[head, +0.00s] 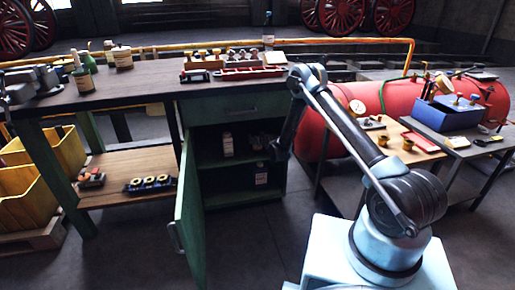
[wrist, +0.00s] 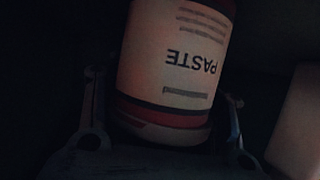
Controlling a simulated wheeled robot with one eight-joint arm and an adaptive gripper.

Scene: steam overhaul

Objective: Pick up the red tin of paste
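The tin of paste (wrist: 175,60) fills the middle of the dark wrist view. Its pale label reads PASTE upside down, with red bands at its edges and a greyish end towards my gripper. My gripper (wrist: 164,88) has one finger on each side of the tin, with dark gaps between fingers and tin, so it looks open. In the head view my gripper (head: 280,150) is at the right of the open green cabinet (head: 240,107). I cannot tell which of the small containers inside the cabinet is the paste tin.
A pale container (wrist: 298,125) stands close to the right finger. The cabinet's green door (head: 190,215) hangs open at the left of the opening. Pale containers (head: 228,144) stand on the cabinet's shelf. A red tank (head: 325,125) lies behind my arm.

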